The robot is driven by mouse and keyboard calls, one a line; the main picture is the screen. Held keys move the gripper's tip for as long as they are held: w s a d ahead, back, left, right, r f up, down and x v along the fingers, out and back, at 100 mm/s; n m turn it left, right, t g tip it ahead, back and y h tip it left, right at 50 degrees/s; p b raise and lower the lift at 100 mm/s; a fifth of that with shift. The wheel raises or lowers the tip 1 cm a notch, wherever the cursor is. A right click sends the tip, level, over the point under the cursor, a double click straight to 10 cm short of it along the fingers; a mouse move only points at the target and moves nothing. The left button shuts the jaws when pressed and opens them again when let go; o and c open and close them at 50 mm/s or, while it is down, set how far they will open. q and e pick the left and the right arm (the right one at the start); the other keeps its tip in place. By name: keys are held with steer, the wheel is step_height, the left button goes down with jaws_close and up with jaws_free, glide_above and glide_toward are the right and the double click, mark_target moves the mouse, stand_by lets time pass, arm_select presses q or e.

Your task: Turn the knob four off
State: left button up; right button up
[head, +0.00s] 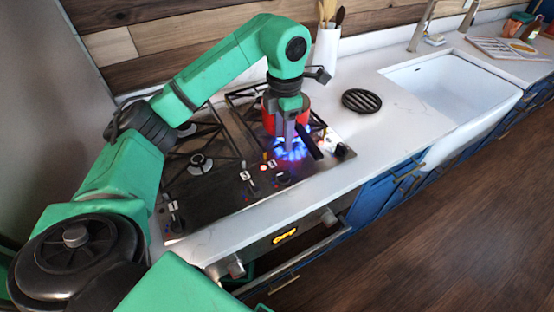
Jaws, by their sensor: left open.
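The gas cooktop (215,205) is set in the white counter, with small dark knobs along its front edge. One knob (283,179) is at the front near the lit burner, and another knob (342,150) is at the right corner. Small white tags (245,175) stand near the knobs; their numbers are too small to read, so I cannot tell which is knob four. Blue flame (292,152) burns at the right front. My left gripper (289,146) points down, open, over the flame area. A red pot (267,117) is partly hidden behind it. My right gripper is not in view.
The pot's black handle (309,142) sticks out toward the front right. A round black trivet (361,100) lies on the counter, left of the white sink (455,88). A white utensil crock (326,48) stands behind. An oven handle (300,252) runs below the front edge.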

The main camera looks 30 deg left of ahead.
arm_select(q)
steer(key=p, duration=0.2)
glide_above(283, 173)
steer(key=f, duration=0.6)
steer(key=shift+s+d, duration=0.15)
steer(key=shift+d, duration=0.15)
steer(key=f, duration=0.2)
steer(key=f+p, duration=0.1)
steer(key=f, duration=0.1)
steer(key=a+f, duration=0.1)
steer(key=shift+w+f, duration=0.3)
steer(key=shift+f, duration=0.1)
steer(key=shift+d+f, duration=0.25)
steer(key=shift+f, duration=0.15)
jaws_close()
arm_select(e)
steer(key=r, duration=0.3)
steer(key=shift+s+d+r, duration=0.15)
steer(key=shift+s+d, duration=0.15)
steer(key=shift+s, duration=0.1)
